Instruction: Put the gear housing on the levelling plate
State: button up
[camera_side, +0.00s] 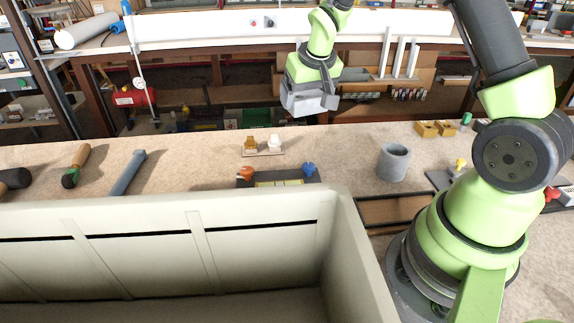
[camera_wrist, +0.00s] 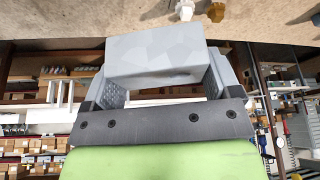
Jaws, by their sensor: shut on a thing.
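My gripper (camera_wrist: 158,75) is shut on a light grey, blocky part, which I take to be the gear housing (camera_wrist: 155,52). In the wrist view the part spans the gap between the textured fingers. In the side view my gripper (camera_side: 309,100) is raised at the back, above the far edge of the bench, and the grey housing is hard to tell apart from the jaws. A dark plate (camera_side: 263,184) with an orange and a blue knob lies behind the bin, partly hidden by its rim. I cannot tell for sure whether it is the levelling plate.
A large pale bin (camera_side: 345,215) fills the front left. A grey hollow cylinder (camera_side: 393,162) stands on the bench to the right. A small stand with a brown and a white piece (camera_side: 264,152) is at the back. Tools (camera_side: 128,172) lie left. Open bench lies between stand and cylinder.

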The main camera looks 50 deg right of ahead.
jog(key=s+a+r+n+y, duration=0.1)
jog(key=s+a+r+n, duration=0.2)
jog(key=a, duration=0.3)
jog(key=s+a+r+n+y, duration=0.1)
jog(key=s+a+r+n, duration=0.15)
jog(key=a, duration=0.45)
jog(key=m+h, duration=0.3)
jog(key=m, duration=0.6)
send_over(277, 171)
jog(key=s, duration=0.1)
notch_tip(277, 171, down, 9)
jog(key=shift+g, duration=0.3)
jog(key=f, duration=0.6)
jog(key=a+f, duration=0.1)
jog(key=f, duration=0.2)
jog(key=shift+f, duration=0.35)
